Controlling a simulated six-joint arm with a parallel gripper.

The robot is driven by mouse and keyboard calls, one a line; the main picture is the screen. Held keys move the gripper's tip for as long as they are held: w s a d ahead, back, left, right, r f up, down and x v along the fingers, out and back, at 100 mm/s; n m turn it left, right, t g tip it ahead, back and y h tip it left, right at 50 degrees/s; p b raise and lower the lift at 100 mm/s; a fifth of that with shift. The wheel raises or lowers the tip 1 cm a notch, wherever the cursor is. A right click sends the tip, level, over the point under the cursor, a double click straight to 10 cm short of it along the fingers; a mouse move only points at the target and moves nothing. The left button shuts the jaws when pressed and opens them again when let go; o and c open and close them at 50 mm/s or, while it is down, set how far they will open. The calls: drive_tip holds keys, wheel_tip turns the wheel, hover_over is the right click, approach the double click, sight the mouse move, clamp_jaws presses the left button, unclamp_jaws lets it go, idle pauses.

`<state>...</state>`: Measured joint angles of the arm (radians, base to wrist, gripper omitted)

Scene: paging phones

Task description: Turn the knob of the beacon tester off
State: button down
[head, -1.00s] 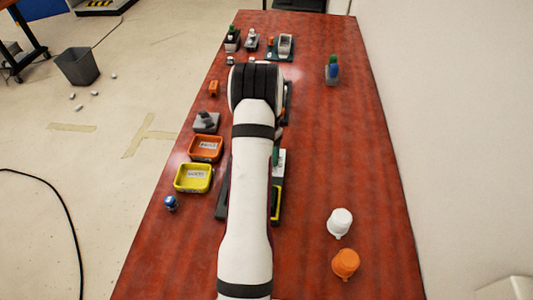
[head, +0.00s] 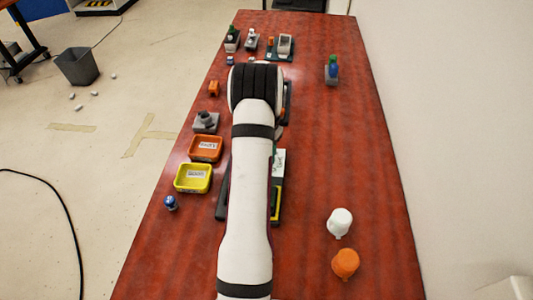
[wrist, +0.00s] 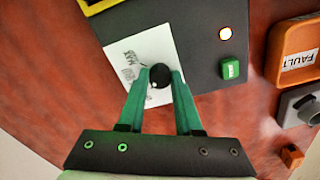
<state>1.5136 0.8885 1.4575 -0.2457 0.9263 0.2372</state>
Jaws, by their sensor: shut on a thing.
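The beacon tester (wrist: 200,30) is a dark grey box in the wrist view. A round black knob (wrist: 160,78) with a white dot stands by a white sheet with markings (wrist: 133,52). My gripper (wrist: 161,72) has its green fingers closed on the knob from both sides. The fingers cover the knob's sides and part of the sheet. In the head view my arm hides the knob and most of the tester.
An orange tray labelled FAULT (wrist: 292,62) lies beside the tester. In the head view a yellow tray (head: 193,190) and a blue item (head: 171,202) stand left of my arm. White (head: 340,222) and orange (head: 345,263) cups stand at right. The table's right side is mostly clear.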

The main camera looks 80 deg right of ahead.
drive_tip(key=shift+n, duration=2.5)
drive_tip(key=c, duration=0.6)
unclamp_jaws()
drive_tip(key=shift+r, duration=0.1)
wheel_tip(320, 180, up, 16)
drive_tip(key=shift+f, duration=0.2)
